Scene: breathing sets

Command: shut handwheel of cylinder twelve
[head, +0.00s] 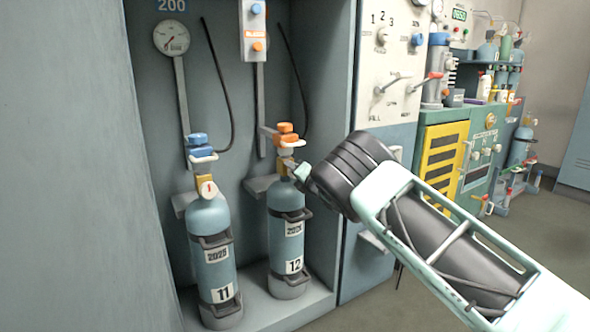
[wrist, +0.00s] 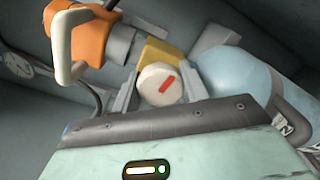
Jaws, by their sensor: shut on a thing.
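Cylinder twelve (head: 287,235) is a blue bottle labelled 12 in the cabinet, upright, with a yellow valve body at its neck. In the wrist view its handwheel (wrist: 152,86) is a cream round knob with a slanted red mark, in front of the yellow valve body (wrist: 162,52). My gripper (head: 301,172) is at the valve from the right, with one grey finger on each side of the handwheel, shut on it. In the head view my gripper hides the handwheel. An orange connector (head: 286,134) with a cream handle sits above the valve.
Cylinder eleven (head: 210,240) stands to the left, with a blue connector (head: 197,140) and a cream handwheel (head: 207,188) with a red mark. Black hoses hang behind. The cabinet's left side wall (head: 70,180) and a control panel (head: 395,60) on the right flank the cylinders.

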